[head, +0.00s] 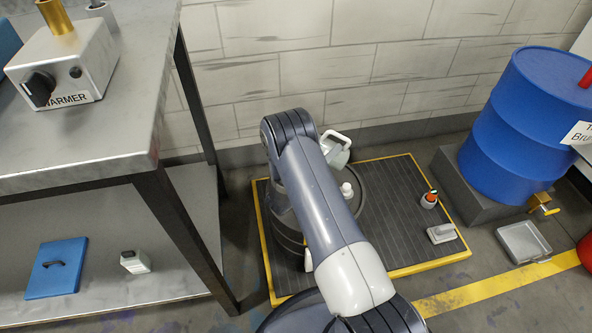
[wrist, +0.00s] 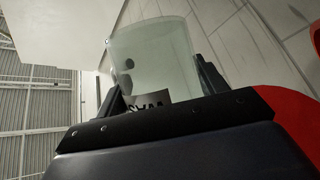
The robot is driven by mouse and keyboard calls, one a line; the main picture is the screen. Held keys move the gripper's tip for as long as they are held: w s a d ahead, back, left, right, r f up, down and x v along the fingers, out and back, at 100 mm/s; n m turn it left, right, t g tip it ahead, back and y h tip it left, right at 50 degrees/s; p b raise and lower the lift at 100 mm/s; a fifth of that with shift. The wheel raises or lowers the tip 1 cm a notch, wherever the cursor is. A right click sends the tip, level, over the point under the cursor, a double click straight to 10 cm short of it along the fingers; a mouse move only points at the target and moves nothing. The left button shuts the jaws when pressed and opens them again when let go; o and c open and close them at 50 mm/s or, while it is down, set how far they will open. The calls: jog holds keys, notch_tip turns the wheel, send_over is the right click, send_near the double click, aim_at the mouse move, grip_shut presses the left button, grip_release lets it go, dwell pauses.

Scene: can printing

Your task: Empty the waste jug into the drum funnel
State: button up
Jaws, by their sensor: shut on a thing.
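The waste jug (wrist: 155,45) is pale and translucent, with a partly visible dark-lettered label upside down in the wrist view. My gripper (wrist: 160,88) is shut on it, one black finger on each side. A small white fitting (head: 347,190) stands on the drum top. I cannot make out the funnel or the jug's contents.
A blue drum (head: 515,120) with a tap stands at right, and a steel bench (head: 90,150) at left. A wall is behind.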

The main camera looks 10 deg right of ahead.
aim_at(343, 151)
notch_tip(343, 151, down, 3)
jog(key=m+g+b, duration=0.1)
jog(key=m+g+y+b, duration=0.1)
jog(key=m, duration=0.1)
jog(key=shift+r+m+y, duration=0.15)
jog(key=shift+m+y, duration=0.15)
jog(key=r+p, duration=0.1)
jog(key=r+m+p, duration=0.1)
jog(key=shift+d+r+m+g+y, duration=0.2)
jog(key=shift+r+m+g+y, duration=0.1)
jog(key=shift+r+g+y, duration=0.1)
jog(key=shift+s+d+f+m+y, duration=0.25)
jog(key=shift+d+f+m+y, duration=0.25)
jog(key=shift+f, duration=0.1)
jog(key=shift+s+d+f+m+y, duration=0.2)
jog(key=shift+d+f+m+y, duration=0.2)
jog(key=shift+f+m, duration=0.15)
jog(key=shift+s+d+f+m+g+y, duration=0.2)
jog(key=shift+d+f+m+y, duration=0.1)
jog(key=shift+f+m+y, duration=0.15)
jog(key=shift+s+d+f+m+g+y, duration=0.1)
jog(key=shift+d+f+m+g+y, duration=0.15)
jog(key=shift+y, duration=0.2)
jog(key=shift+s+d+r+m+y+p, duration=0.15)
jog(key=shift+d+r+m+y+p, duration=0.25)
jog(key=shift+m+y, duration=0.25)
notch_tip(343, 151, up, 5)
jog(key=p, duration=0.4)
jog(key=shift+f, duration=0.15)
